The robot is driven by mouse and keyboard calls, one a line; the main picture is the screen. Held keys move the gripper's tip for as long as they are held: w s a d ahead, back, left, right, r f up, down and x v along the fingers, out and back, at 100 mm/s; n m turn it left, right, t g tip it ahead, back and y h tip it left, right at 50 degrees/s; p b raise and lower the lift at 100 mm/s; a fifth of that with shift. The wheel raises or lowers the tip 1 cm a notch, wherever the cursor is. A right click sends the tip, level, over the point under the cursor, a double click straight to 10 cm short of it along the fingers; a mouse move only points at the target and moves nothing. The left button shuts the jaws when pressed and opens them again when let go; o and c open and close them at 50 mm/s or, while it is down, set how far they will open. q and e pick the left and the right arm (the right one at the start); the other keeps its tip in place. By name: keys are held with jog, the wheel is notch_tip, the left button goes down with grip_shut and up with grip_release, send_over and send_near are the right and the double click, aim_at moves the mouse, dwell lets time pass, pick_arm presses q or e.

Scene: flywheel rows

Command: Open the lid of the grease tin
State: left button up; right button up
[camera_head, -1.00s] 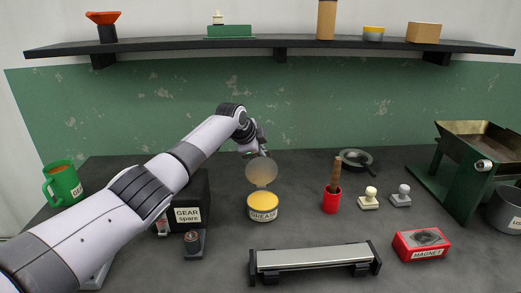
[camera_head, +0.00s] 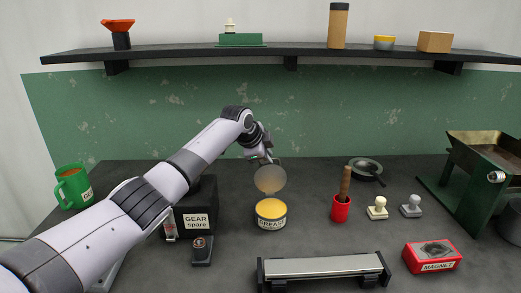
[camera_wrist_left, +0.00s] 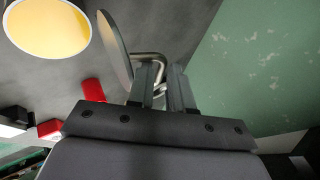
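The grease tin (camera_head: 271,222) stands on the dark bench, labelled GREASE, with yellow grease showing inside. Its lid (camera_head: 270,180) is raised and stands up at the tin's far edge. My left gripper (camera_head: 268,158) is just behind and above the lid, partly hidden. In the left wrist view the open tin (camera_wrist_left: 50,25) is at upper left. The lid (camera_wrist_left: 114,48) is seen nearly edge-on beside my left fingers (camera_wrist_left: 163,80). The fingers are apart, with a bent metal loop (camera_wrist_left: 150,57) from the lid close to their tips. My right gripper is not in view.
A gear box (camera_head: 196,219) stands left of the tin, under my left arm. A red cup with a wooden-handled tool (camera_head: 341,208), stamps and a dark pan (camera_head: 366,166) are to the right. A flat bar fixture (camera_head: 322,267) lies in front.

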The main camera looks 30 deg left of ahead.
pick_arm(q)
jog(key=shift+v, duration=2.35)
